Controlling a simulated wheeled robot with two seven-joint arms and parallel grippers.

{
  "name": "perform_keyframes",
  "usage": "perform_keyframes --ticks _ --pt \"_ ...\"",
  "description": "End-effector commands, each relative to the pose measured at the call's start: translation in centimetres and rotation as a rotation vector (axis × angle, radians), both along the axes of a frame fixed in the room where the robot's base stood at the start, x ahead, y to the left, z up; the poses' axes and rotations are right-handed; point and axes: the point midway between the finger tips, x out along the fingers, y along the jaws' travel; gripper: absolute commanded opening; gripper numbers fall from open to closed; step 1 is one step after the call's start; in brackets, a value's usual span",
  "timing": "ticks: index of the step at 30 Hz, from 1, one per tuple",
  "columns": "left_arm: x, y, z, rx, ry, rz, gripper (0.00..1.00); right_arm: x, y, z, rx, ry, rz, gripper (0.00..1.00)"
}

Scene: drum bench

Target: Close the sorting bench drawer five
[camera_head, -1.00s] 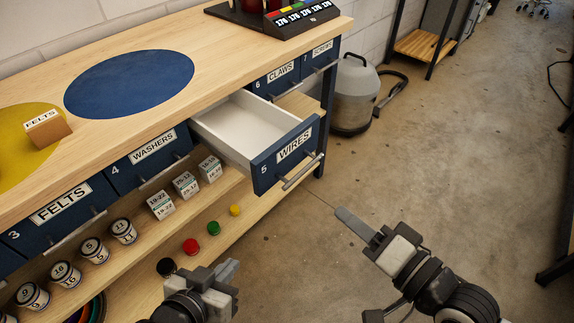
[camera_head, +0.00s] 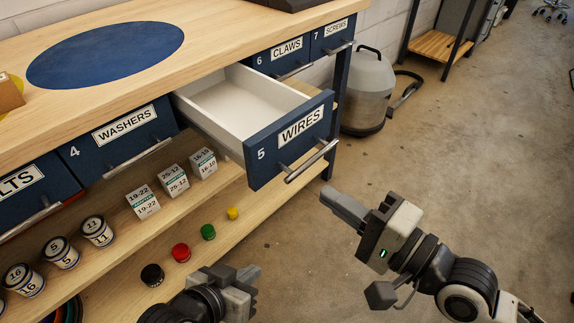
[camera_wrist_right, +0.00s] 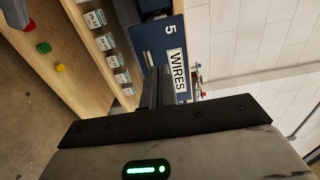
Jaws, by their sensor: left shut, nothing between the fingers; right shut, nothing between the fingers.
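Drawer five (camera_head: 290,138), a blue front labelled WIRES with a grey bar handle (camera_head: 311,161) and a white empty inside, is pulled well out of the bench. Its front also shows in the right wrist view (camera_wrist_right: 171,45). My right gripper (camera_head: 338,202) is shut and empty, in front of and below the drawer front at its right side, apart from the handle in the head view. In the right wrist view its fingers point toward the drawer front and cover part of it. My left gripper (camera_head: 252,278) is shut and empty, low in front of the lower shelf.
Closed drawers WASHERS (camera_head: 121,141), CLAWS (camera_head: 286,52) and SCREWS (camera_head: 332,34) flank drawer five. Small labelled boxes (camera_head: 174,180), tins (camera_head: 61,252) and coloured caps (camera_head: 181,252) stand on shelves below. A grey vacuum (camera_head: 365,92) stands behind the bench's right end. The floor at right is clear.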

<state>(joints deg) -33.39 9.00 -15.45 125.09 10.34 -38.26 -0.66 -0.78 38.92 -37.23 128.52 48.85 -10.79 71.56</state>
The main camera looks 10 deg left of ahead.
Motion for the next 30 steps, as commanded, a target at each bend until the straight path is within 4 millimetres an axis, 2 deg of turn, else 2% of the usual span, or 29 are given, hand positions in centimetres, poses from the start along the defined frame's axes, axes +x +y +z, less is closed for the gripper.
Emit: perform_keyframes --ticks 9,15,30 --pt "0.0 -0.1 -0.5 0.0 0.005 -0.002 0.0 3.9 5.5 0.1 0.002 -0.002 0.0 0.0" --pt "0.0 -0.2 -1.2 0.0 0.018 -0.006 0.0 5.4 7.5 0.0 0.0 0.0 0.0 0.0" --pt "0.3 -0.3 -1.1 0.0 0.018 -0.011 0.0 5.9 8.1 0.0 -0.002 -0.001 -0.001 0.0"
